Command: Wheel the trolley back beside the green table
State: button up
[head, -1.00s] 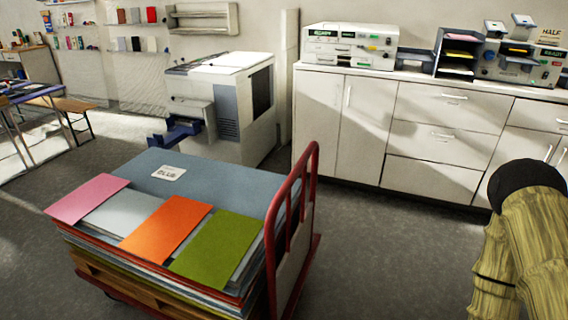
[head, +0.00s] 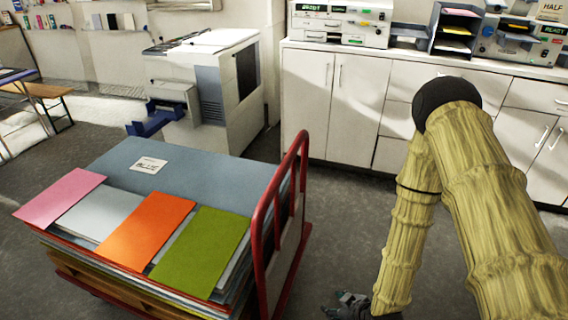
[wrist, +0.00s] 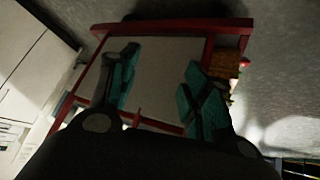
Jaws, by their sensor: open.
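The trolley (head: 261,255) stands on the grey floor at the lower left of the head view, its red tubular handle frame on its right side. It carries a stack of large sheets (head: 215,165) on a wooden pallet. My gripper (head: 347,303) is low to the right of the handle frame, partly cut off by the bottom edge. In the wrist view my gripper (wrist: 160,82) is open, with the red-framed pale end panel (wrist: 172,62) showing between and beyond its fingers. I cannot tell whether the fingers touch it. I cannot make out a green table.
White cabinets (head: 355,110) line the back right wall, with machines on top. A large white copier (head: 215,90) stands behind the trolley. A table with a wooden bench (head: 38,90) is at the far left. Grey floor lies clear between the trolley and the cabinets.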

jog(key=w+a+r+n+t+y, duration=0.45)
jog(key=w+r+n, duration=0.35)
jog(key=w+r, duration=0.55)
jog(key=n+t+y+p, duration=0.1)
jog(key=n+t+y, duration=0.1)
jog(key=n+y, duration=0.65)
send_near(286, 164)
jog(key=w+n+h, duration=0.1)
jog(key=n+h, duration=0.1)
jog(key=p+x, duration=0.2)
jog(key=x, duration=0.8)
jog(key=shift+a, duration=0.15)
jog(key=shift+c, duration=0.5)
grip_shut()
